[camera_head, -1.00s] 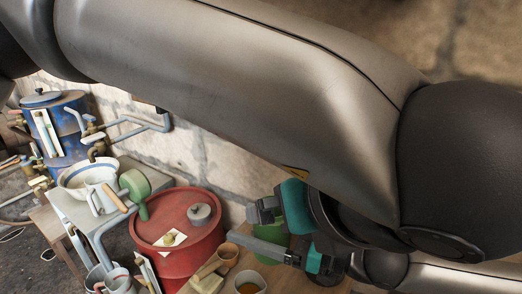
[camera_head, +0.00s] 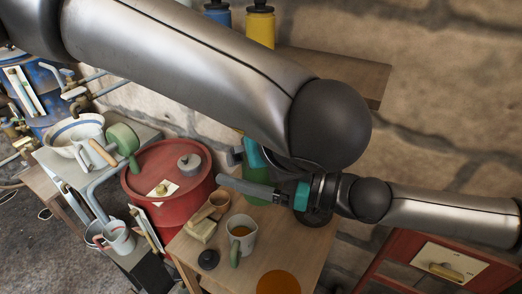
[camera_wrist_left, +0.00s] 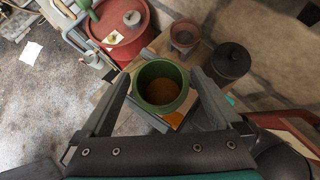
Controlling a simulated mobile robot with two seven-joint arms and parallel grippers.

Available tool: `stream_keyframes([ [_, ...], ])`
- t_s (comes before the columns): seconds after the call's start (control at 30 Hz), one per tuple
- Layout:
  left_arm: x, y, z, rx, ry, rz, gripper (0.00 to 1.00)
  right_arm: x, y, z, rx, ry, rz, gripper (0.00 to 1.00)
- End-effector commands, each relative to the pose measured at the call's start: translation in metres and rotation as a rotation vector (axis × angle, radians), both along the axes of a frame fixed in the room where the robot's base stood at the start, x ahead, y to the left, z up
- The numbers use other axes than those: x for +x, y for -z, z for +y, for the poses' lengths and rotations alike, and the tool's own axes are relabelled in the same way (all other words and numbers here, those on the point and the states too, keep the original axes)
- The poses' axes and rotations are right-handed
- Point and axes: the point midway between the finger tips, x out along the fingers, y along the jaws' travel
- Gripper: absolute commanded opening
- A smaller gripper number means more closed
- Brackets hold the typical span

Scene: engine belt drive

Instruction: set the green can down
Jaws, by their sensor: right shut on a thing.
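The green can (camera_wrist_left: 163,84) shows from above in the left wrist view, with a green rim and a brownish inside. My right gripper (camera_head: 240,186) comes in from the right and is shut on the can, above the wooden table (camera_head: 189,245). My left gripper (camera_wrist_left: 163,76) is open, its fingers apart on either side of the can in the left wrist view. In the head view the left arm hides most of it.
A red drum (camera_head: 150,205) stands left. A dark lidded pot (camera_wrist_left: 231,61) is behind the can.

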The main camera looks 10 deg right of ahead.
Motion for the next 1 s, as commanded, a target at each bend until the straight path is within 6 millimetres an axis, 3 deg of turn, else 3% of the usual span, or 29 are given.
stream_keyframes([
  [0.07,-0.0001,-0.0001,0.0001,0.0,0.0,0.0,0.88,0.0,-0.0007,0.0001,0.0,0.0,-0.001,0.0],
  [0.83,-0.0005,-0.0001,0.0001,0.001,0.0,0.0,0.01,0.0004,-0.0005,-0.0002,0.0,0.0,-0.001,0.0],
  [0.87,-0.0002,-0.0005,0.0001,0.001,-0.001,-0.001,0.0,0.0003,-0.0004,-0.0003,0.0,0.001,-0.001,0.77],
  [1.0,-0.0002,-0.0005,0.0001,0.001,-0.001,-0.001,0.0,0.0003,-0.0003,-0.0003,0.0,0.001,-0.001,0.93],
])
